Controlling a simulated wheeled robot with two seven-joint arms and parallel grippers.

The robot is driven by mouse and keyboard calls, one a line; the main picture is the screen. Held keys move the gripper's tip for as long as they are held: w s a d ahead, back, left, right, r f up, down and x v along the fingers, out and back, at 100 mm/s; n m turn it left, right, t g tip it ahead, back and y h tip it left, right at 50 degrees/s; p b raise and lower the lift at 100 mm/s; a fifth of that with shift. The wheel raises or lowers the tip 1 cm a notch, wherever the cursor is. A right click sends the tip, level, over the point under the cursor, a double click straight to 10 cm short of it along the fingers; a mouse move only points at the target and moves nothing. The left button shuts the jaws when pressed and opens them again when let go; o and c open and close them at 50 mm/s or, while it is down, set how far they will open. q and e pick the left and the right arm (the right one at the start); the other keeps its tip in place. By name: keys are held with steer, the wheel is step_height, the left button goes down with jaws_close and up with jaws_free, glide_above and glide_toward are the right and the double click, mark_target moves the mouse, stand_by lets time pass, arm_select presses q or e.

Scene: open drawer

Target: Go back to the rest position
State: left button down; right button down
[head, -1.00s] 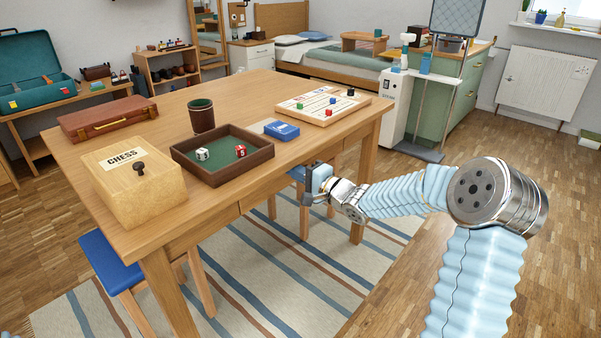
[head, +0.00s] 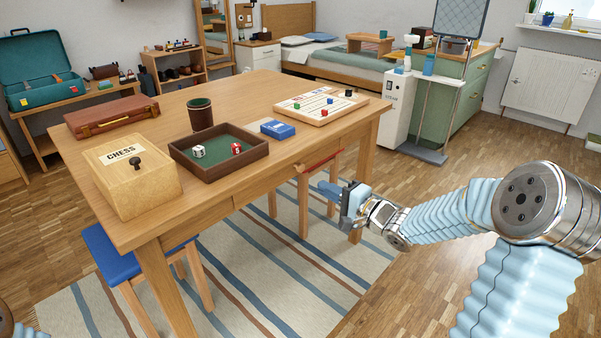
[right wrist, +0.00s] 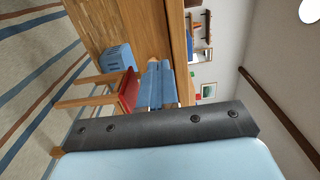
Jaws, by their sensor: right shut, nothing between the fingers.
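My right gripper (head: 329,189) is shut and empty. In the head view it is in front of the right part of the table's front side, below the tabletop, with its arm reaching in from the right. Its light blue fingers (right wrist: 155,86) also show in the right wrist view, pressed together beyond the dark bar of the gripper. My left gripper is out of view. The wooden table (head: 235,108) stands in front of me; whether a drawer in its front side is open I cannot tell.
On the table are a chess box (head: 150,182), a dice tray (head: 215,179), a cup (head: 201,115), a blue card box (head: 278,129), a game board (head: 335,108) and a brown case (head: 110,115). A blue stool (head: 110,262) stands at front left. Floor around my right arm is clear.

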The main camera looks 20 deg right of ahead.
steer(key=s+a+f+n+g+h, duration=0.15)
steer(key=a+f, duration=0.25)
steer(key=f, duration=0.4)
steer(key=s+a+f+n+g, duration=0.1)
steer(key=a+f+g, duration=0.25)
steer(key=f, duration=0.35)
steer(key=s+a+f+n+g+h, duration=0.1)
steer(key=a+f, duration=0.4)
steer(key=f, duration=0.3)
steer(key=s+a+f+n+g, duration=0.4)
steer(key=s+f, duration=0.4)
steer(key=s, duration=0.2)
steer(key=s+a+f+n+g, duration=0.4)
steer(key=s+a+f+g, duration=0.1)
steer(key=s, duration=0.6)
step_height(320, 180, down, 3)
steer(key=shift+a+r+g, duration=0.15)
steer(key=shift+a+g, duration=0.25)
steer(key=shift+a, duration=0.05)
steer(key=shift+s, duration=0.1)
